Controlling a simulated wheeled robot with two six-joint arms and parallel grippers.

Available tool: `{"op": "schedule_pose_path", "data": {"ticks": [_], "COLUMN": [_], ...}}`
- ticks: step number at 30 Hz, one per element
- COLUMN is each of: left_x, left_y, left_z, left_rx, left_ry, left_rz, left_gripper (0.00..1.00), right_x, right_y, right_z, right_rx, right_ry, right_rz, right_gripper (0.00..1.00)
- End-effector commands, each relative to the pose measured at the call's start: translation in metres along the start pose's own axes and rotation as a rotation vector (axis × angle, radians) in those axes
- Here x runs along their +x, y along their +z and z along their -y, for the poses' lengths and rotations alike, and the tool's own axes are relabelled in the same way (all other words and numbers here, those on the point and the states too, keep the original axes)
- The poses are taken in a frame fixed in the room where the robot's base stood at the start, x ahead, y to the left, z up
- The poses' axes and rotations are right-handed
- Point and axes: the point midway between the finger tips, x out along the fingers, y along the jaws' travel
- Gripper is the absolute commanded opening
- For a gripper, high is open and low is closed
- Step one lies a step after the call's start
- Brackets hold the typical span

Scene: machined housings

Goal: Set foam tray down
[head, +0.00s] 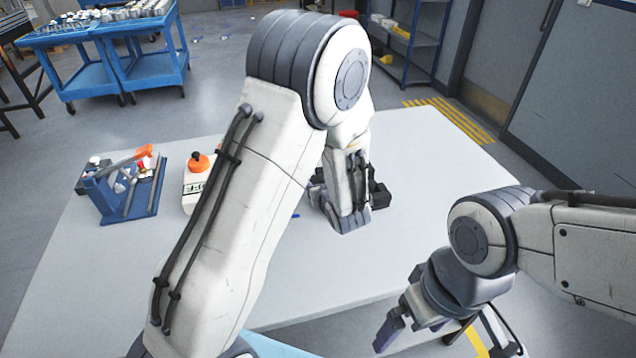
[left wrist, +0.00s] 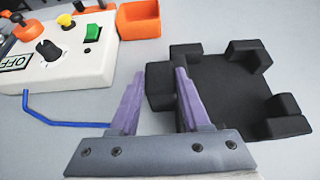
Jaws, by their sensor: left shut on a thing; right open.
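The black foam tray (left wrist: 228,95), with raised corner blocks, lies at the right of the left wrist view. My left gripper (left wrist: 158,88) has its two purple fingers on either side of the tray's left corner block and is shut on it. The tray looks level and close to the grey tabletop; whether it touches is unclear. In the head view, part of the tray (head: 379,192) shows behind my left forearm, which hides most of it and the left fingers. My right gripper (head: 388,331) is open and empty near the table's front right edge.
A white control box (left wrist: 75,58) with an orange button, knob and green switch stands left of the tray. An orange bin (left wrist: 138,20) and a blue bent rod (left wrist: 65,117) lie nearby. A blue tool rack (head: 110,205) stands at left. The table's right side (head: 440,180) is clear.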

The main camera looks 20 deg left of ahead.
Motion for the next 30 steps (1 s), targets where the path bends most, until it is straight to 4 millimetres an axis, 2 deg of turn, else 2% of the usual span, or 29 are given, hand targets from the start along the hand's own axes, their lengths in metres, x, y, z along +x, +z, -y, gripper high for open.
{"op": "schedule_pose_path", "data": {"ticks": [4, 5, 6, 7, 20, 23, 30], "left_x": [0.002, 0.002, 0.001, 0.001, -0.004, -0.02, -0.074], "left_y": [-0.004, -0.003, -0.002, -0.002, 0.002, 0.001, 0.001], "left_z": [0.0, 0.0, 0.0, 0.0, 0.001, 0.002, 0.002], "left_rx": [-0.001, 0.0, 0.0, 0.0, 0.001, 0.002, 0.001], "left_ry": [0.0, 0.0, 0.0, 0.0, -0.001, -0.005, -0.007], "left_rz": [0.001, 0.0, 0.0, 0.0, 0.0, 0.002, 0.002], "left_gripper": [0.0, 0.54, 0.7, 0.77, 0.77, 0.77, 0.77], "right_x": [0.006, 0.004, 0.004, 0.004, -0.002, 0.001, 0.001], "right_y": [0.0, 0.0, 0.0, 0.0, 0.0, 0.0, 0.0], "right_z": [0.0, 0.0, 0.0, 0.0, 0.0, 0.0, 0.0], "right_rx": [0.0, 0.0, 0.0, 0.0, 0.0, 0.0, 0.0], "right_ry": [0.0, 0.0, 0.0, 0.0, 0.0, 0.0, 0.0], "right_rz": [0.0, 0.0, 0.0, 0.0, 0.0, 0.0, 0.0], "right_gripper": [1.0, 1.0, 1.0, 1.0, 1.0, 1.0, 1.0]}}
